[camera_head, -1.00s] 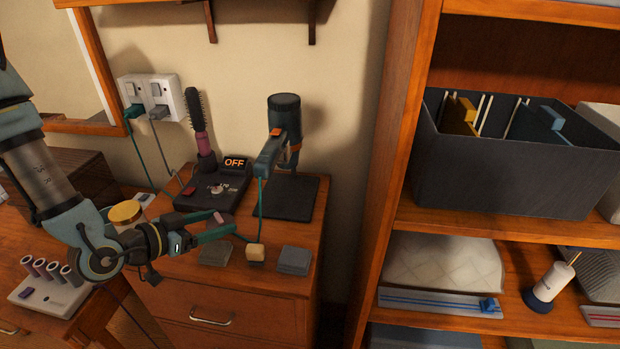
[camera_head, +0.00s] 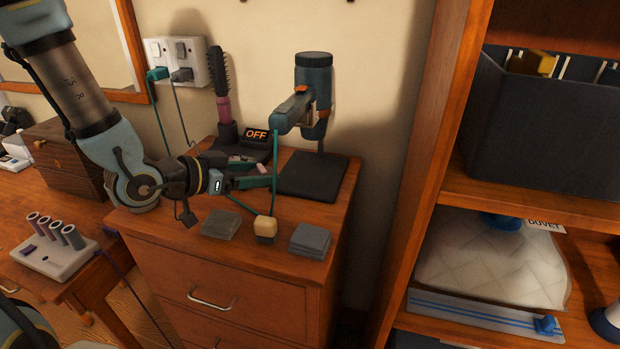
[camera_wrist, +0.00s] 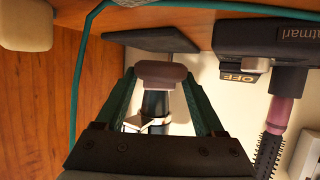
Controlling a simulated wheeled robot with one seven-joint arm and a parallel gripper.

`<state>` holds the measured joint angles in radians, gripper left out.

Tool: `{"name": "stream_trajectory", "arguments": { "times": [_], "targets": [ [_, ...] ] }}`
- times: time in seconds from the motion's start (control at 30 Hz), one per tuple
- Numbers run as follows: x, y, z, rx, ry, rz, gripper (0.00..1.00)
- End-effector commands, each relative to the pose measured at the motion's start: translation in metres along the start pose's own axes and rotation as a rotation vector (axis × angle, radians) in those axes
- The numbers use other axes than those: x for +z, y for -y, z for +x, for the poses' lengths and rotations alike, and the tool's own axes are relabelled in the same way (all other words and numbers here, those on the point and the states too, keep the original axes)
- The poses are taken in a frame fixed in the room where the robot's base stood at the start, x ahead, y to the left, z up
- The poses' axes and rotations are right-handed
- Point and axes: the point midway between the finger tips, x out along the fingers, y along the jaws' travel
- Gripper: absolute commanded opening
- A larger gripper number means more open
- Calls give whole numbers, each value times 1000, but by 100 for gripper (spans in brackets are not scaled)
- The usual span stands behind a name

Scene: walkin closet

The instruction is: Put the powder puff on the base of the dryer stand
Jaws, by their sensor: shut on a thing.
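The powder puff (camera_wrist: 163,75) is a small dusky-pink block held between my fingertips in the wrist view. Its pink edge also shows in the head view (camera_head: 262,168). My gripper (camera_head: 268,176) is shut on it, above the dresser top. The dryer stand has a flat black base (camera_head: 312,176) at the back right of the dresser, which also shows in the wrist view (camera_wrist: 150,39). My fingertips are close to the base's left edge; whether they overlap it is unclear. A teal and dark hair dryer (camera_head: 314,85) is above the base, its teal cord hanging near my fingertips.
A cream-topped block (camera_head: 265,227) stands at the dresser's front, between two grey folded cloths (camera_head: 221,224) (camera_head: 310,240). A black unit with an OFF display (camera_head: 256,135) and a round brush (camera_head: 222,95) stand behind my gripper. A shelf unit (camera_head: 425,170) rises to the right.

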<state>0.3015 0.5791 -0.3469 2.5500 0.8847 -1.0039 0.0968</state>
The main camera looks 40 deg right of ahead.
Motion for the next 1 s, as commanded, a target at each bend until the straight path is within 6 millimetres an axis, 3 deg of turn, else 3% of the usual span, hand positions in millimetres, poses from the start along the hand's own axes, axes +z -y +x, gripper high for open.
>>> {"name": "stream_trajectory", "arguments": {
  "times": [0.03,0.1,0.5,0.73,1.0],
  "targets": [
    [-4,-2,17,7,-5,7,19],
    [-13,-2,33,7,-5,5,19],
    [-51,-2,120,6,-4,1,19],
    [-55,-1,135,3,-2,-1,19],
    [-23,-1,148,3,-2,-1,19]
  ]
}}
